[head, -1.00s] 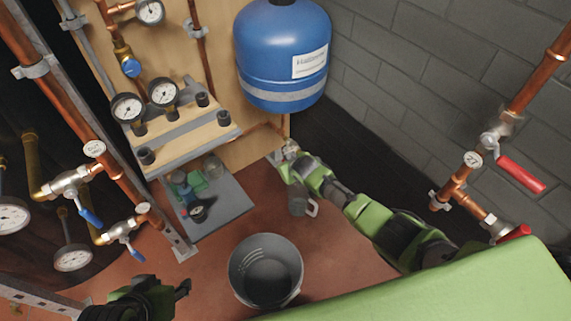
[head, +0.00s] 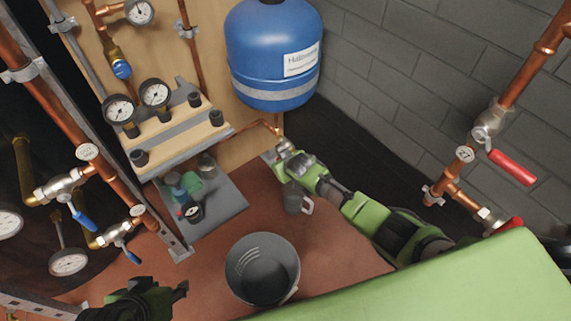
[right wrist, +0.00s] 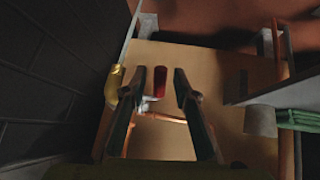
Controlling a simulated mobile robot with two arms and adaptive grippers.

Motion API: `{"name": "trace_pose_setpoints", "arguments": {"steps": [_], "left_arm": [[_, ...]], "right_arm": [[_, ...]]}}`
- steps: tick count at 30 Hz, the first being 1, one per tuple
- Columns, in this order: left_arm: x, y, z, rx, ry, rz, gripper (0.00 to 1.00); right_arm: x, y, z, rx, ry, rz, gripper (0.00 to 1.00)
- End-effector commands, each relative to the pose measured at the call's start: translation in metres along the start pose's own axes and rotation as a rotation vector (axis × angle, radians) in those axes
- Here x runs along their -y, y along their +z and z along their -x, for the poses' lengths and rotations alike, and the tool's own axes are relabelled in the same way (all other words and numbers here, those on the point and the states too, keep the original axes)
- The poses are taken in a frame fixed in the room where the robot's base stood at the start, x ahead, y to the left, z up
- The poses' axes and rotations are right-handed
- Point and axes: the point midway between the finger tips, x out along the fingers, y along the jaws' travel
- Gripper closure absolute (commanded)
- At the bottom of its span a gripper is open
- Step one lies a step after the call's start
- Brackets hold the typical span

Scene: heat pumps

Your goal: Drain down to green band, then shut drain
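My right gripper (head: 284,150) reaches to the copper pipe just below the blue tank (head: 270,55). In the right wrist view it (right wrist: 160,75) is open, with a red handle (right wrist: 160,82) between its fingertips, in front of a copper pipe; I cannot tell whether they touch it. A dark bucket (head: 262,268) stands on the floor below. Two round gauges, a left one (head: 120,109) and a right one (head: 155,93), sit on the wooden board; no green band can be made out. My left gripper (head: 180,290) is at the lower left, away from the pipes; its opening is unclear.
A grey mug (head: 293,198) stands on the floor beside my right arm. A grey mat (head: 225,207) holds small bottles. Blue-handled valves (head: 85,212) are at the left, a red-handled valve (head: 511,167) is at the right wall.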

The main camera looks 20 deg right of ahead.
Motion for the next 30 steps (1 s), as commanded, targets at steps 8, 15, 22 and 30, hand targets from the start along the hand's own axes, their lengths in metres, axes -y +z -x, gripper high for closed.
{"name": "trace_pose_setpoints", "arguments": {"steps": [8,15,22,30], "left_arm": [[0.001,0.000,0.000,0.001,-0.001,0.000,0.60],[0.001,0.001,0.000,0.001,-0.001,0.000,0.60],[0.001,0.001,0.000,0.001,-0.001,0.000,0.60],[0.001,0.001,0.000,0.001,-0.001,0.000,0.60]], "right_arm": [[-0.001,0.000,0.033,-0.002,0.000,-0.001,0.73],[-0.001,0.001,0.068,-0.002,0.000,-0.001,0.73],[-0.001,0.001,0.099,0.000,0.000,-0.001,0.73],[-0.001,0.001,0.113,0.001,0.002,0.000,0.73]]}}
